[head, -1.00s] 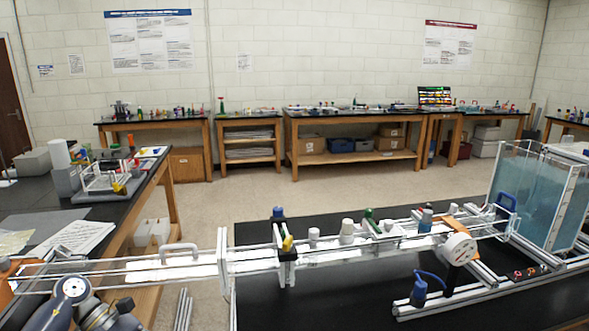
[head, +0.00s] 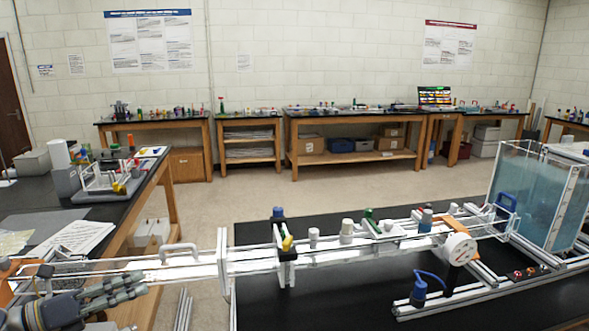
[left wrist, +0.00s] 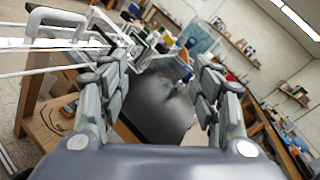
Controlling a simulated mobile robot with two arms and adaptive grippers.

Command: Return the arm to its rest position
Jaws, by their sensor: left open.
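My left gripper (head: 125,287) shows at the lower left of the head view, in front of the left part of the extrusion frame (head: 200,269). In the left wrist view the gripper (left wrist: 165,80) has its two fingers spread wide apart with nothing between them. The frame's white handle (head: 179,248) stands just beyond the gripper in the head view. The handle also shows at the upper left of the left wrist view (left wrist: 58,18). My right gripper is not in view.
The frame runs along a black bench (head: 350,285) to a clear water tank (head: 535,195) at the right. A blue knob (head: 418,290) and a white round dial (head: 459,249) sit near it. A side bench (head: 40,200) with papers stands at the left. The floor between benches is clear.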

